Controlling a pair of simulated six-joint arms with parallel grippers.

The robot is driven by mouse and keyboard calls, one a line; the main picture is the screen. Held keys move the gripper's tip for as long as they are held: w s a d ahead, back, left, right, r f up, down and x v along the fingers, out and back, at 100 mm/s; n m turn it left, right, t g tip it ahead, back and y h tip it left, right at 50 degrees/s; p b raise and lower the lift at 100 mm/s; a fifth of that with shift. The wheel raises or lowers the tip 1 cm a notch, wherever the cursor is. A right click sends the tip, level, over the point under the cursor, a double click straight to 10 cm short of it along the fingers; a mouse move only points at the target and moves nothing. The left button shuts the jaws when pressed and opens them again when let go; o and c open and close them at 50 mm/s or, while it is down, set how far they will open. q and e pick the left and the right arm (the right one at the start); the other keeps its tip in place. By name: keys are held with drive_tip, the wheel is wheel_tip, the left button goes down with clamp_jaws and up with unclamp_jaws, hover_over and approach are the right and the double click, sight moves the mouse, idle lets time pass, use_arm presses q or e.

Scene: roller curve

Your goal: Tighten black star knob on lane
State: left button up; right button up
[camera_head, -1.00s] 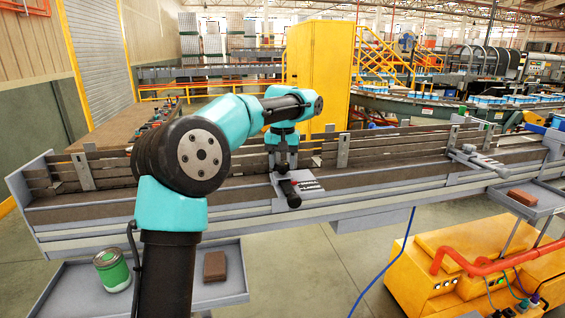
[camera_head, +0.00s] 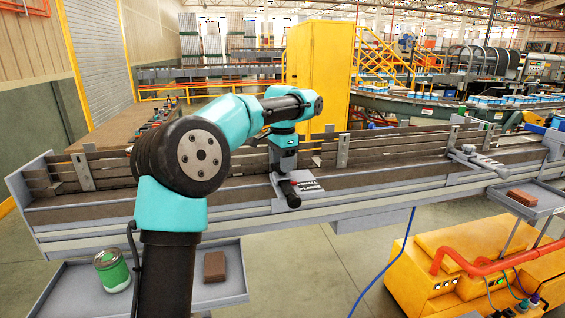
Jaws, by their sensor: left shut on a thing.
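My left gripper (camera_head: 284,174) points down at the grey bracket (camera_head: 308,185) on the near side rail of the conveyor lane (camera_head: 375,176). It is shut on the black star knob at the bracket. The knob is mostly hidden by the fingers, so its star shape cannot be made out. A dark rounded end (camera_head: 292,200) juts toward me just below the fingers. My right gripper is not in view.
A similar grey bracket (camera_head: 474,158) sits farther right on the lane. A tray (camera_head: 228,293) at lower left holds a green can (camera_head: 112,271) and a brown block (camera_head: 214,266). Another brown block (camera_head: 522,197) lies on the right tray. A yellow machine (camera_head: 465,262) stands below it.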

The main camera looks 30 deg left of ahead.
use_arm(q)
drive_tip(key=shift+r+m, duration=0.2)
drive_tip(key=shift+m, duration=1)
drive_tip(key=o, duration=0.9)
drive_tip(key=shift+f, duration=0.15)
